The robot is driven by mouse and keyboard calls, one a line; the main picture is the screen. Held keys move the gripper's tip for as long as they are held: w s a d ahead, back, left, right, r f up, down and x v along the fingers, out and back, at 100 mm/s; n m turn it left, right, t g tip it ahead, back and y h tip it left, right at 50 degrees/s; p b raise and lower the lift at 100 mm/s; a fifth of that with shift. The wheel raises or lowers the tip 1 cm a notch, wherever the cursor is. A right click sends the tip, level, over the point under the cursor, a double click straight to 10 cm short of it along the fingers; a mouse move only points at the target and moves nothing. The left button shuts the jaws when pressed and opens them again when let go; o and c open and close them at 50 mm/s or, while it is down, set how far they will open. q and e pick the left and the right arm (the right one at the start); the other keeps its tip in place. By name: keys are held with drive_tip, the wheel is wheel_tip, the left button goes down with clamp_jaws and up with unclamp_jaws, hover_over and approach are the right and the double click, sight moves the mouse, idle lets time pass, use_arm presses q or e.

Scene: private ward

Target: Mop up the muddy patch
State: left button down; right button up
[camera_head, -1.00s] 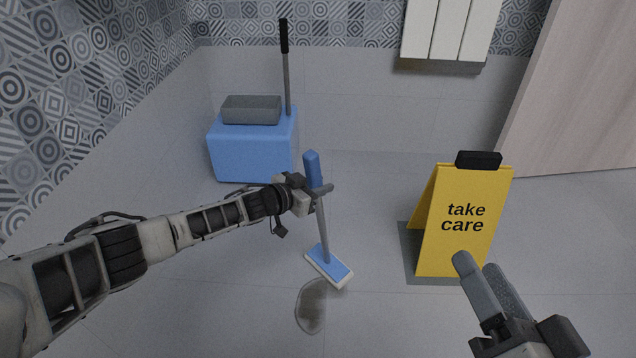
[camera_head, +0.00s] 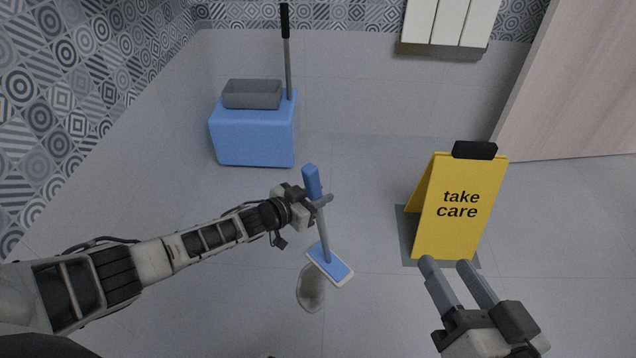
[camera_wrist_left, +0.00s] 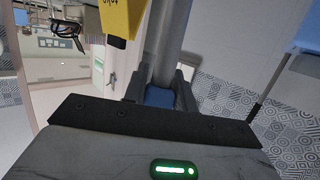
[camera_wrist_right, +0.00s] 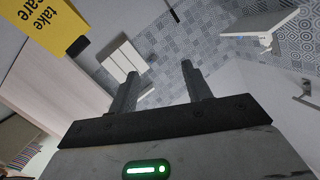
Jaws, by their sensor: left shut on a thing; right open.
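The mop has a blue grip (camera_head: 312,181), a grey shaft and a flat blue head with a white rim (camera_head: 330,264). My left gripper (camera_head: 322,201) is shut on the mop just below the blue grip, and the mop stands slightly tilted. In the left wrist view the grey shaft (camera_wrist_left: 171,40) runs up between the fingers. The muddy patch (camera_head: 311,288) is a brownish-grey oval on the floor, directly in front of the mop head, which overlaps its far edge in the picture. My right gripper (camera_head: 446,264) is open and empty, in front of the yellow sign.
A yellow "take care" sign (camera_head: 447,230) stands right of the mop on a dark base. A blue mop bucket (camera_head: 254,138) with a grey top and upright handle stands at the back left. A white radiator (camera_head: 447,25) hangs on the back wall. Floor between is clear.

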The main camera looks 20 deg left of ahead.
use_arm(q)
drive_tip(key=s+d+p, duration=0.3)
drive_tip(key=s+p, duration=0.4)
drive_tip(key=s, duration=0.3)
drive_tip(key=shift+s, duration=0.3)
use_arm(e)
drive_tip(key=shift+n, duration=0.3)
drive_tip(key=r, duration=0.5)
drive_tip(key=shift+d+r, duration=0.1)
drive_tip(key=shift+d, duration=0.1)
use_arm(q)
drive_tip(key=c, duration=2)
unclamp_jaws()
drive_tip(key=shift+w+r, duration=0.1)
clamp_jaws()
